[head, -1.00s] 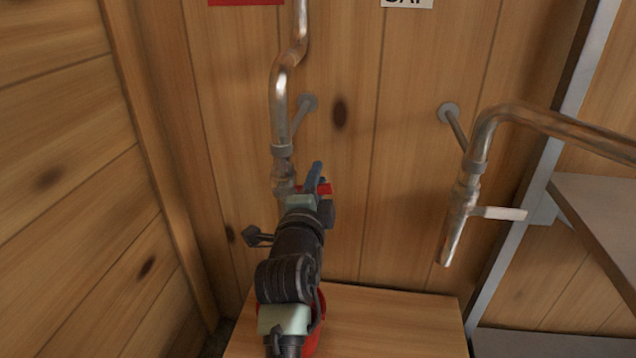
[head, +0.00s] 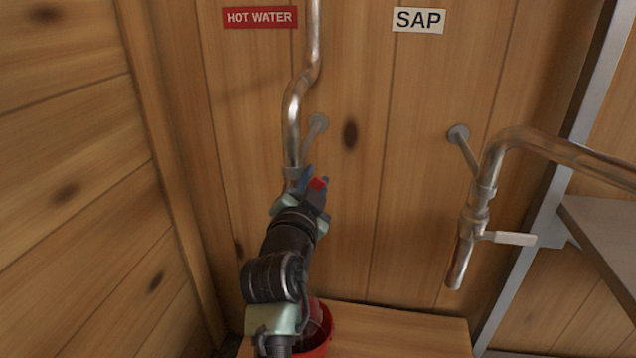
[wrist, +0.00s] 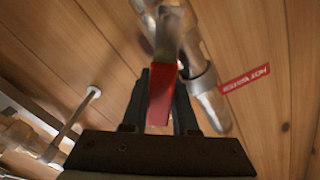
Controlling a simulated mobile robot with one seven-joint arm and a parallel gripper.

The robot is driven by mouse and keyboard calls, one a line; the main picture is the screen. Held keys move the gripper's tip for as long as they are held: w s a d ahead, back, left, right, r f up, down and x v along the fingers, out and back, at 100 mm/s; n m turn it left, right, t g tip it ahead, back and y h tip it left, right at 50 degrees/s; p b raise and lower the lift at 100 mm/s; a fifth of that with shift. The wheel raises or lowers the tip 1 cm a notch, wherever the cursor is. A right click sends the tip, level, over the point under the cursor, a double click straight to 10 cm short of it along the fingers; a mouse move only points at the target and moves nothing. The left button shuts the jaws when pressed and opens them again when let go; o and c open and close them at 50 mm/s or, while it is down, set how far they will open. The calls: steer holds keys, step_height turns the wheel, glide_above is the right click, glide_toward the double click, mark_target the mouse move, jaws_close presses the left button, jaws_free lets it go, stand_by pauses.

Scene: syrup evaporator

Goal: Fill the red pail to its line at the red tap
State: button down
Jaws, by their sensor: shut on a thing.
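The red tap handle (head: 318,183) is at the lower end of the left pipe (head: 291,120), below the HOT WATER sign (head: 260,17). In the wrist view the red handle (wrist: 161,95) lies between my two dark fingers. My gripper (head: 314,188) is shut on this handle, and the gripper and arm hide most of the tap body and its spout. The red pail (head: 325,340) stands on the wooden bench below, partly hidden behind my arm. Its line and any water level inside cannot be made out. No stream is visible.
A second pipe with a pale-handled tap (head: 510,238) hangs to the right under the SAP sign (head: 418,19). The wooden bench (head: 400,333) is bare right of the pail. A wooden wall closes the left side; a metal shelf frame (head: 560,170) stands at right.

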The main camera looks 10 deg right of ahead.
steer(key=shift+a, duration=0.1)
stand_by(0.4)
steer(key=c, duration=0.7)
jaws_free()
steer(key=shift+r, duration=0.1)
